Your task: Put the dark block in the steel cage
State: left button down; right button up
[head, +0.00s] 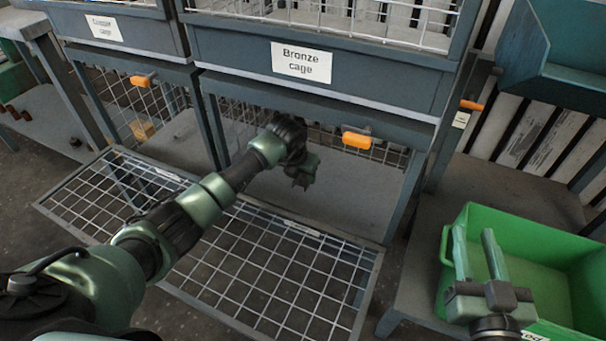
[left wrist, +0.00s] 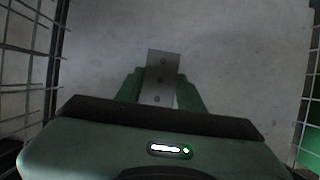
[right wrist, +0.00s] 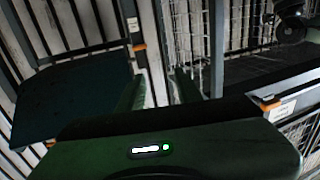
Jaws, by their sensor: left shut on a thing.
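My left gripper (head: 301,180) reaches into the open lower cage under the unit labelled "Bronze cage". In the left wrist view it is shut on a grey block (left wrist: 162,68) with several dark round marks, held between both fingers above a grey floor. I cannot tell in the head view where the block ends and the gripper begins. This lower cage's mesh door (head: 270,275) is folded down in front; its label is too slanted to read, so I cannot confirm that it is the steel cage. My right gripper (head: 477,260) is open and empty over a green bin.
The green bin (head: 540,240) stands on a bench at right. Bronze cage (head: 300,62) is above my left arm; another labelled cage (head: 104,28) is at upper left. A lower left cage holds a tan block (head: 143,131). Orange latches (head: 356,139) stick out from the frames.

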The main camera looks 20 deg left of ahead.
aim_at(280, 209)
pick_arm(q)
jog(key=shift+f, duration=0.35)
jog(key=c, duration=0.9)
grip_release()
pick_arm(e)
jog(key=shift+a+r+t+y, duration=0.15)
jog(key=shift+r+t, duration=0.15)
jog(key=shift+r, duration=0.3)
jog(key=shift+a+r+t+y, duration=0.15)
jog(key=shift+r+t, duration=0.15)
jog(key=shift+r, duration=0.25)
pick_arm(q)
jog(key=shift+r, duration=0.1)
pick_arm(e)
jog(key=shift+d, duration=0.1)
